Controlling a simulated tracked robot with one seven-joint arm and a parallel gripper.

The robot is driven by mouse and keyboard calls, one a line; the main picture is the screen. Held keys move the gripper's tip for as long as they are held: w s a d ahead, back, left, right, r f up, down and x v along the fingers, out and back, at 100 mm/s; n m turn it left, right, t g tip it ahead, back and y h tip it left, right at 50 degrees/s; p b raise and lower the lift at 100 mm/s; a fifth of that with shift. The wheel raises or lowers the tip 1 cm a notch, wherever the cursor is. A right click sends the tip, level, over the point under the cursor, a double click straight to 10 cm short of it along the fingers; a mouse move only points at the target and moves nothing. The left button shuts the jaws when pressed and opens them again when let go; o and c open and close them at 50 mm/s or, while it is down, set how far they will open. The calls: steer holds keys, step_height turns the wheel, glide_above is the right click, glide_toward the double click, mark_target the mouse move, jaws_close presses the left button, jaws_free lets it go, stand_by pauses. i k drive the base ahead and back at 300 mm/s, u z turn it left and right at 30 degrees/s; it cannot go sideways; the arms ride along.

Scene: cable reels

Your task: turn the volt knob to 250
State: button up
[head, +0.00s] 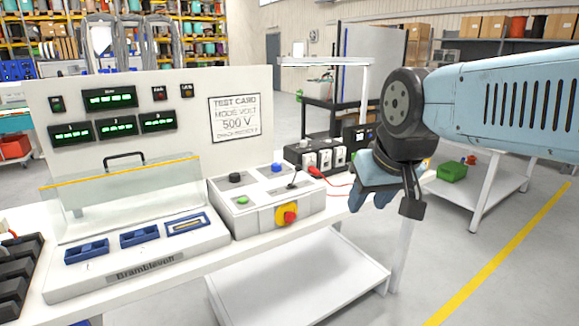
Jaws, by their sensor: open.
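A white control box (262,205) stands on the bench right of the tester. On its top are a black knob (235,178), a blue control (276,168), a green button (243,200) and a small lever (293,183). Their labels and settings are too small to read, so I cannot tell which is the volt knob. A test card (234,118) on the white back panel reads "500 V". My gripper (388,204) is open and hangs at the right, beyond the bench's right end, apart from the control box. My wrist hides part of its jaws.
A red and yellow stop button (287,215) is on the box's front. A black unit with pale sockets (315,155) and a red lead (318,171) sits behind. A clear hinged cover (120,182) rises over blue fixtures at the left.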

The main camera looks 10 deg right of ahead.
mark_target(275, 166)
steer(key=u, duration=0.2)
steer(key=i, duration=0.85)
steer(key=z, duration=0.1)
